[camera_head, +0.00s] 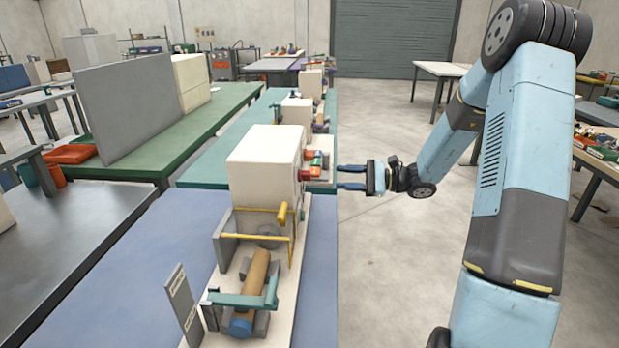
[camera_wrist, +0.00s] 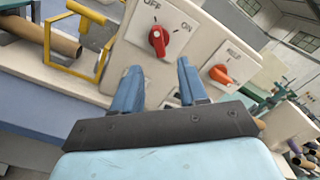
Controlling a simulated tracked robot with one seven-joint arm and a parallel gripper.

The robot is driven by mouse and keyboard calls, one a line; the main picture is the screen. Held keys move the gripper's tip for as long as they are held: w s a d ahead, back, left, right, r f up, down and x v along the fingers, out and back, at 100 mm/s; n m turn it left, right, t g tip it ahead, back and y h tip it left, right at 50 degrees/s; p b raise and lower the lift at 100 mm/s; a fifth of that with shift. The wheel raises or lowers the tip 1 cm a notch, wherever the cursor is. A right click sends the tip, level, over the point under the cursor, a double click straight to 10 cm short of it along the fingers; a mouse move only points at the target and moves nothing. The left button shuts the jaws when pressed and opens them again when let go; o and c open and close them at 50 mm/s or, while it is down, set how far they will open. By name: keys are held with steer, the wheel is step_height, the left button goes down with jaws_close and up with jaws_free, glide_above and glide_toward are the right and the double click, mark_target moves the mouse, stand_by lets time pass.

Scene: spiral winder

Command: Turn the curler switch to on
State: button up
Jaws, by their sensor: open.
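The curler switch is a red knob (camera_wrist: 157,40) on a cream panel (camera_wrist: 190,55) between printed OFF and ON marks. A light mark on the knob seems to face up toward OFF. My gripper (camera_wrist: 158,66) is open, its two blue fingers apart and pointing at the panel just below the red knob, with nothing between them. In the head view my gripper (camera_head: 341,177) is to the right of the cream machine box (camera_head: 262,165), level with its knobs and a small gap away. Which of those small knobs is the switch is hard to tell there.
An orange knob (camera_wrist: 221,75) sits to the right on the panel. A yellow frame (camera_wrist: 72,45) and a brown roll (camera_head: 256,272) are on the machine's near side. More machines stand behind on a green table (camera_head: 205,168).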

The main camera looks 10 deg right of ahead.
mark_target(305, 176)
steer(key=w+a, duration=0.1)
steer(key=a, duration=0.8)
steer(key=shift+w, duration=0.4)
steer(key=shift+a, duration=0.1)
